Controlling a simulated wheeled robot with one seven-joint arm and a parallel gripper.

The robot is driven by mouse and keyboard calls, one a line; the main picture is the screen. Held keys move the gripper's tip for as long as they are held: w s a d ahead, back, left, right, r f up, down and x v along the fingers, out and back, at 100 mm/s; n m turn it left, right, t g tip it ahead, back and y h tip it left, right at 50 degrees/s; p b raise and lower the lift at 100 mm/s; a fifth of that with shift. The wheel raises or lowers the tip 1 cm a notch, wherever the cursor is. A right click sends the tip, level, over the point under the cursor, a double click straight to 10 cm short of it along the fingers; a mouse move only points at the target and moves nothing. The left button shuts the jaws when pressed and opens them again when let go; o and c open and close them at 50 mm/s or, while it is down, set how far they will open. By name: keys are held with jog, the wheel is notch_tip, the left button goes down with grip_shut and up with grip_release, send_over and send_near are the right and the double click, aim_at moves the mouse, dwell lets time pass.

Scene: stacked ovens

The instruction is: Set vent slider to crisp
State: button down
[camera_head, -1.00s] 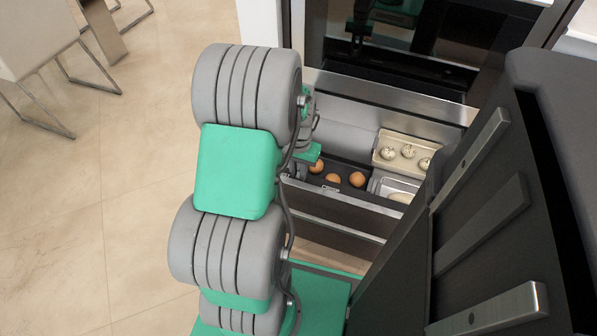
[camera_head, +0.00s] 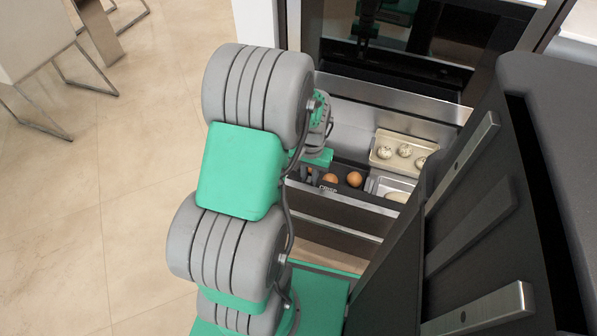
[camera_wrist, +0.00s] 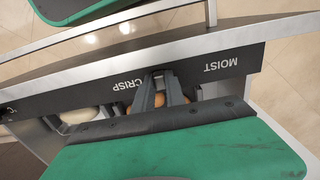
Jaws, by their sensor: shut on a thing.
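The vent slider (camera_wrist: 158,74) is a small dark tab in the black strip along the drawer's edge, seen in the wrist view. The strip carries a CRISP label (camera_wrist: 127,84) and a MOIST label (camera_wrist: 221,62). The slider sits between them, nearer CRISP. My gripper (camera_wrist: 160,80) is shut on the slider, its grey fingers partly covering it. In the head view my gripper (camera_head: 309,173) is at the left part of the open drawer (camera_head: 345,210), left of the CRISP label (camera_head: 328,188). There the slider is too small to make out.
Brown eggs (camera_head: 354,179) lie in the drawer, beside a beige tray (camera_head: 380,162) of speckled round items and a clear container (camera_head: 376,184).

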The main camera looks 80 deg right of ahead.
jog(key=shift+s, duration=0.35)
jog(key=c, duration=1.4)
grip_release()
jog(key=shift+s, duration=0.1)
jog(key=shift+o, duration=0.2)
notch_tip(320, 180, up, 8)
jog(key=shift+f+p, duration=0.1)
jog(key=shift+p, duration=1.15)
